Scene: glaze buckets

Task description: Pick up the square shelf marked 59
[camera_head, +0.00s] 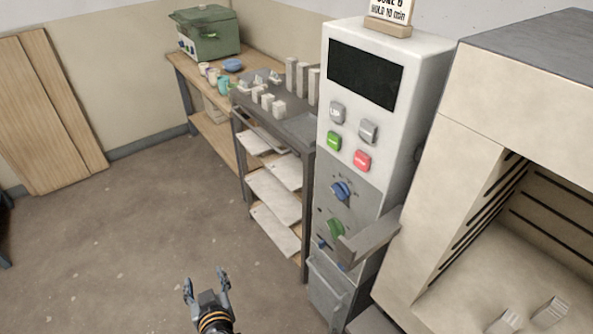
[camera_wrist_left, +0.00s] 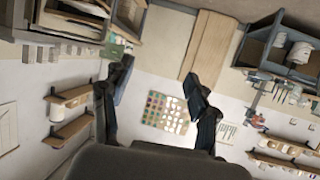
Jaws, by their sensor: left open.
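My left gripper (camera_head: 207,288) is at the bottom of the head view, open and empty, above the bare floor. Its two fingers also show spread apart in the left wrist view (camera_wrist_left: 157,88), with nothing between them. Several flat pale shelves (camera_head: 274,196) lie on the levels of a dark rack (camera_head: 247,182) at the middle of the head view, some sticking out over its edge. No number can be read on any of them, so I cannot tell which is marked 59. My gripper is well apart from the rack. My right gripper is not seen.
A control cabinet (camera_head: 359,172) with buttons and knobs stands right of the rack. An open kiln (camera_head: 480,190) fills the right side. Several pale posts (camera_head: 291,75) stand on the rack top. A wooden bench (camera_head: 182,75) holds a green box (camera_head: 207,33).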

